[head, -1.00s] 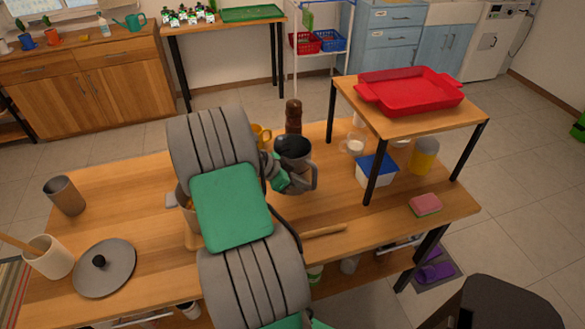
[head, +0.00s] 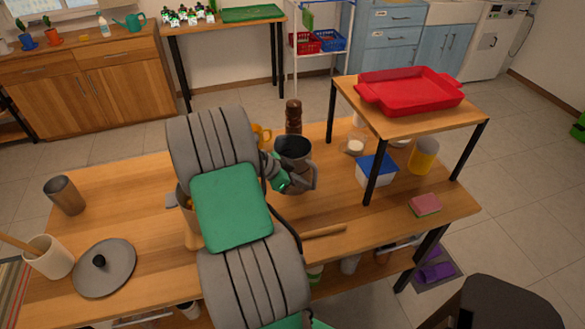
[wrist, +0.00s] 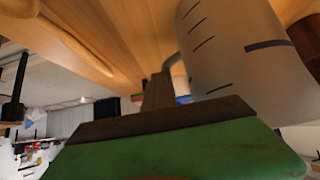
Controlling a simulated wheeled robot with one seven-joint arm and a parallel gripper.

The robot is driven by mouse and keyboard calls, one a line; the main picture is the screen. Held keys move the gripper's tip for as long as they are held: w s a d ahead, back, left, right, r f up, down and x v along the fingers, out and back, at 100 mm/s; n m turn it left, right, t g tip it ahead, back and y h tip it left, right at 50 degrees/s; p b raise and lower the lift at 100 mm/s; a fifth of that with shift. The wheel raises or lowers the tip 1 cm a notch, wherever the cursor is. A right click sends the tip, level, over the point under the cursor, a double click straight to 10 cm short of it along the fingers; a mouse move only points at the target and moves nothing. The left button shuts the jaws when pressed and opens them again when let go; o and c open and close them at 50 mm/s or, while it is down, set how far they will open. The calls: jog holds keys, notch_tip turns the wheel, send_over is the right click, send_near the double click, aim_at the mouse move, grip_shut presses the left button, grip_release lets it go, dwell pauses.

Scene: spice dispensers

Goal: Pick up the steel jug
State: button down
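The steel jug (head: 292,164) is a grey, open-topped jug with a dark inside. It stands upright on the wooden table, its handle towards the right. In the wrist view the jug (wrist: 245,50) is large, with dark measuring marks on its wall. My gripper (head: 300,182) reaches across the jug's near side to the handle. In the wrist view its dark fingers (wrist: 158,88) are close together at the handle and appear shut on it. The finger tips are partly hidden. I see no gap between jug and table.
A brown pepper mill (head: 293,117) and a yellow mug (head: 261,135) stand behind the jug. A rolling pin (head: 324,231) lies in front. To the right are a blue-lidded container (head: 377,168) and a raised shelf (head: 415,122) bearing a red tray (head: 410,90).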

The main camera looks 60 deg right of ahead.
jog(key=c, duration=1.6)
grip_release()
